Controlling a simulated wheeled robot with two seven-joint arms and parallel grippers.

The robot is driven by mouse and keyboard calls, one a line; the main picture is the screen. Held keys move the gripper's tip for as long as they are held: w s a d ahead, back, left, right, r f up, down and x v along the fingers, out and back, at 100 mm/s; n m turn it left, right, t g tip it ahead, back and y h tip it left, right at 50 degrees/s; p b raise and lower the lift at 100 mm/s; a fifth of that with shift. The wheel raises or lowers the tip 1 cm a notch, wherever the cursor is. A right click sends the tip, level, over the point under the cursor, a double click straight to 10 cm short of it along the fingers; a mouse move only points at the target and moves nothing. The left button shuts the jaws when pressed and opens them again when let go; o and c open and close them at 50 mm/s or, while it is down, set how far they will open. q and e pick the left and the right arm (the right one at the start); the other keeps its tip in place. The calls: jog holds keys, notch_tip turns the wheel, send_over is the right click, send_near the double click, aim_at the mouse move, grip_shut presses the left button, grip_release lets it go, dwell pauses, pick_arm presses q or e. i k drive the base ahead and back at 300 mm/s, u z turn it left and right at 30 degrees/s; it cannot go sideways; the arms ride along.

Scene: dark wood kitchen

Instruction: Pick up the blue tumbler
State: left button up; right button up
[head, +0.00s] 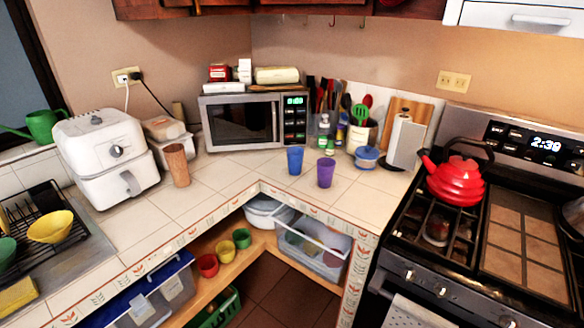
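The blue tumbler (295,160) stands upright on the white tiled counter, in front of the microwave's right end and close to the counter's inner corner. A purple tumbler (326,172) stands upright just to its right, with a small gap between them. Neither of my grippers shows in the head view, and nothing is touching the blue tumbler.
The microwave (255,122) stands behind the tumbler. A brown cup (177,165) and a white air fryer (105,152) are to the left. A blue-lidded bowl (367,157) and a stove with a red kettle (456,180) are to the right. Tiles left of the tumbler are clear.

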aim_at(295, 162)
jog(key=u, duration=0.8)
jog(key=i, duration=1.15)
jog(key=z, duration=0.15)
